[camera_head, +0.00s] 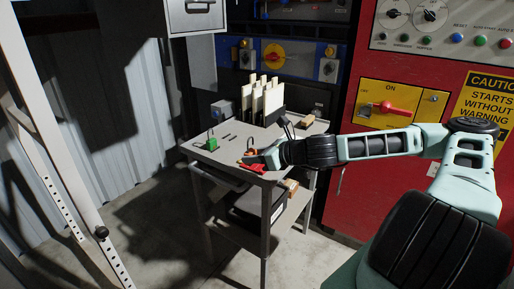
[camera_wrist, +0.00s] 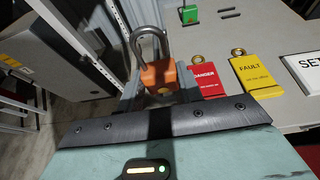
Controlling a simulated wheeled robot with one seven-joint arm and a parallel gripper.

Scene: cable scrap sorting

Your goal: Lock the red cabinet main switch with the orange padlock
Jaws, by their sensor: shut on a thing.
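The orange padlock (camera_wrist: 160,75) is between the fingers of my gripper (camera_wrist: 161,90) in the wrist view, with its grey shackle pointing away from the gripper. I cannot tell whether the shackle is latched. In the head view my gripper (camera_head: 258,158) is at the front right edge of the small grey table, and the orange padlock (camera_head: 251,153) shows only in part beside it. The main switch (camera_head: 393,107) is a red handle on a yellow plate, near an ON label, on the red cabinet (camera_head: 345,205) at the right. My gripper is well apart from it.
The grey table (camera_head: 228,154) holds a green padlock (camera_head: 210,143) and upright boards (camera_head: 268,100). Red DANGER (camera_wrist: 206,82) and yellow FAULT (camera_wrist: 255,75) tags lie near my gripper. Floor at left is clear.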

